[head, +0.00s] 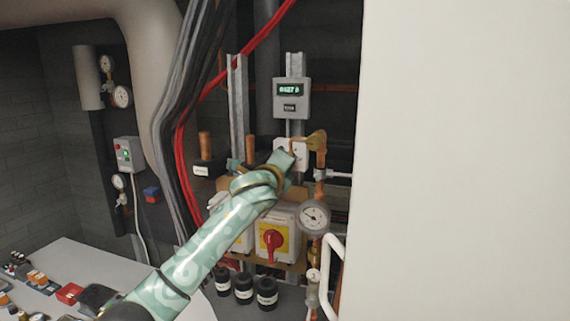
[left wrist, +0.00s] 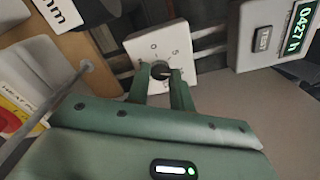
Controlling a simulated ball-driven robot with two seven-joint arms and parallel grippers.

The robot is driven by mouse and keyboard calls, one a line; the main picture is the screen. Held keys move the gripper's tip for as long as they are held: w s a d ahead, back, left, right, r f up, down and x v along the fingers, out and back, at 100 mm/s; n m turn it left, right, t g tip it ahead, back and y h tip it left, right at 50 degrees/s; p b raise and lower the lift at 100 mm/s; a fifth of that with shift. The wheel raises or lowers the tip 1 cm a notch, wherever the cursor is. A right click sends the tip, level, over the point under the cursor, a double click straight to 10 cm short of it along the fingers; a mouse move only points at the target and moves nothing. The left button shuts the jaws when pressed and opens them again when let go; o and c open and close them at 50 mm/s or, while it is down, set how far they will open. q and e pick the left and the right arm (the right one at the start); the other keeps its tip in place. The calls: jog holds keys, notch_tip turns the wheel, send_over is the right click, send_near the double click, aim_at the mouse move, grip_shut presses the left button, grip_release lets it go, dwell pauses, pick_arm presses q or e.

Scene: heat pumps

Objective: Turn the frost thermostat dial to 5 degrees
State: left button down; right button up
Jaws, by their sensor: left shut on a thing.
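The frost thermostat appears as a small white plate (head: 301,147) on the wall board, below the grey counter box, partly hidden by my left gripper in the head view. In the left wrist view the white thermostat plate (left wrist: 167,42) faces me, with a small black dial (left wrist: 160,71) near its lower part. My left gripper (left wrist: 161,76) is shut on the dial, one green finger on each side. In the head view the left gripper (head: 288,156) reaches the plate. My right gripper is not in view.
A counter box (head: 291,98) reading about 0427 h hangs above; its display also shows in the left wrist view (left wrist: 296,28). A red rotary switch (head: 271,240), a pressure gauge (head: 314,216) and copper pipes are close by. A large pale panel (head: 460,160) fills the right.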

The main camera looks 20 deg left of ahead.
pick_arm(q)
jog(key=n, duration=0.9)
jog(key=shift+r+n, duration=0.1)
jog(key=shift+n, duration=0.3)
dwell(0.4)
jog(key=c, duration=1.2)
grip_release()
jog(key=shift+w, duration=0.1)
jog(key=shift+c, duration=0.2)
jog(key=s+b, duration=0.4)
jog(key=s, duration=1.2)
jog(key=shift+s+a, duration=0.15)
jog(key=shift+a, duration=0.1)
